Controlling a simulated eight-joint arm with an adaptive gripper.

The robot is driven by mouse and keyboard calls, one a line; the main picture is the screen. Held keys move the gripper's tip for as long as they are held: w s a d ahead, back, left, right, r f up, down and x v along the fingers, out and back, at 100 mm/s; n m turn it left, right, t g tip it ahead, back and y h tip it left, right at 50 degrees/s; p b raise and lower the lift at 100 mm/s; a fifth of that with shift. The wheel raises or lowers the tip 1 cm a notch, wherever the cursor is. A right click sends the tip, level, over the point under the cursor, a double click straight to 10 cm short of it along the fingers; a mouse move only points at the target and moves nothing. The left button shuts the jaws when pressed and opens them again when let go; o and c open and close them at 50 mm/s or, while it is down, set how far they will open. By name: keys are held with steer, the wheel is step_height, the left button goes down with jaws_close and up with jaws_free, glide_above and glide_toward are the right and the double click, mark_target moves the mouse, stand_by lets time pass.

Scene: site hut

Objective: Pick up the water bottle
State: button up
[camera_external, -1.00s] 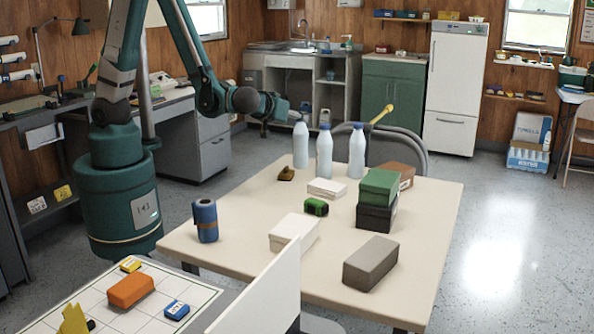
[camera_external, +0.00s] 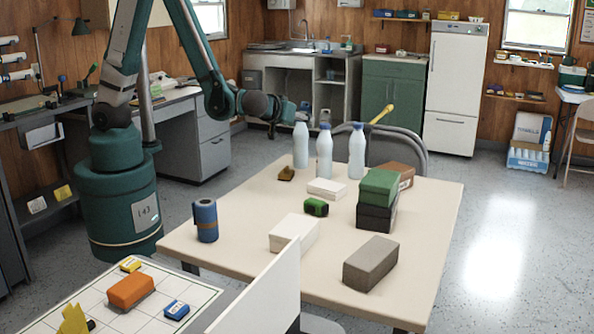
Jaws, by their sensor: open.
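Three similar pale blue-white bottles with blue caps stand upright in a group at the far side of the beige table (camera_external: 340,222): a left bottle (camera_external: 300,146), a middle bottle (camera_external: 324,156) and a right bottle (camera_external: 357,153). My gripper (camera_external: 287,117) is at the end of my teal arm, behind and just left of the left bottle's top in the picture. It is open and appears empty. Its fingertips are small and partly hidden by the left bottle. I cannot tell whether they touch it.
The table also holds a blue roll (camera_external: 205,220), a white box (camera_external: 294,233), a grey-brown block (camera_external: 371,262), a green box (camera_external: 379,187) on a black one, a green-black item (camera_external: 316,207) and a small white box (camera_external: 327,188). A chair (camera_external: 400,145) stands behind the bottles.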

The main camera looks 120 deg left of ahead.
steer(key=shift+a+f, duration=0.25)
steer(key=shift+a, duration=0.35)
jaws_close()
